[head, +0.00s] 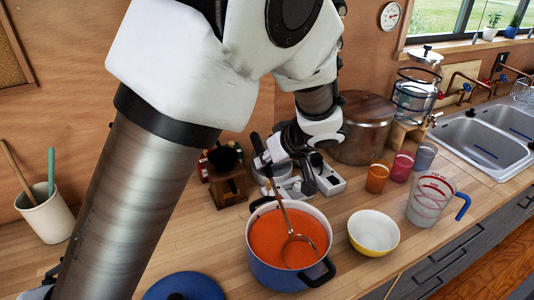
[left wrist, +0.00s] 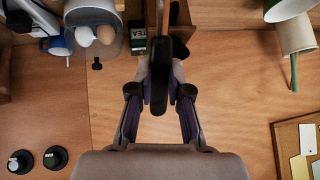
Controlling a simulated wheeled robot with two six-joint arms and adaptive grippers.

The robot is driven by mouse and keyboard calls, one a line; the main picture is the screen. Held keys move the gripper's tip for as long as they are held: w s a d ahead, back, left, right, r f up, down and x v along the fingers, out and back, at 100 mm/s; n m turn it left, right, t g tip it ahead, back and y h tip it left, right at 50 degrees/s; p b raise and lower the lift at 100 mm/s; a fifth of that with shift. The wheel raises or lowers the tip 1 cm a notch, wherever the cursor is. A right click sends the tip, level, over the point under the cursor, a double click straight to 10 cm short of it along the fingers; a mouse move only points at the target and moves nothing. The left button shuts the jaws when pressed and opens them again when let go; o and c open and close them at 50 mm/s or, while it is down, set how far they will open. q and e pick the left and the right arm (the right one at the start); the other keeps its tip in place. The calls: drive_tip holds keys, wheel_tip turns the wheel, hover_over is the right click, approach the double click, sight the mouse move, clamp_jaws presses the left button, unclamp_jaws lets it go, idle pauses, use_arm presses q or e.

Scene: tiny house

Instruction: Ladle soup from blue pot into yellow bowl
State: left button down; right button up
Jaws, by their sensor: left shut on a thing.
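The blue pot (head: 262,274) stands on the counter, filled with orange-red soup (head: 268,236). The yellow bowl (head: 374,246), white inside, stands to its right and looks empty. A ladle (head: 298,252) leans in the pot, its round cup at the soup's surface and its handle rising up and left past the rim. My left gripper (head: 270,164) is shut on the upper handle, behind the pot. In the left wrist view the handle's dark end (left wrist: 158,92) sits between the fingers. My right gripper is not in view.
A blue lid (head: 184,287) lies at the front left. A measuring jug (head: 430,200) stands right of the bowl, with several coloured cups behind it. A large metal pot (head: 362,128) and a wooden grinder (head: 227,184) stand behind.

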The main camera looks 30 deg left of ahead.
sight(259, 140)
use_arm(q)
drive_tip(key=shift+d+f, duration=0.25)
drive_tip(key=shift+f, duration=0.5)
drive_tip(key=shift+s+f, duration=0.1)
drive_tip(key=shift+f, duration=0.3)
drive_tip(key=shift+a+p, duration=0.15)
drive_tip(key=shift+p, duration=0.15)
drive_tip(key=shift+w+a+f+g+h+p, duration=1.05)
drive_tip(key=shift+a+f+h+p, duration=0.7)
drive_tip(key=shift+f+p, duration=0.95)
drive_tip(key=shift+w+a+r+p, duration=0.1)
drive_tip(key=shift+r+p, duration=0.75)
drive_tip(key=shift+r, duration=0.95)
drive_tip(key=shift+w+a+r+p, duration=0.1)
drive_tip(key=shift+r+p, duration=0.8)
drive_tip(key=shift+r, duration=0.9)
drive_tip(key=shift+w+a+r+p, duration=0.1)
drive_tip(key=shift+r+p, duration=0.75)
drive_tip(key=shift+r, duration=0.95)
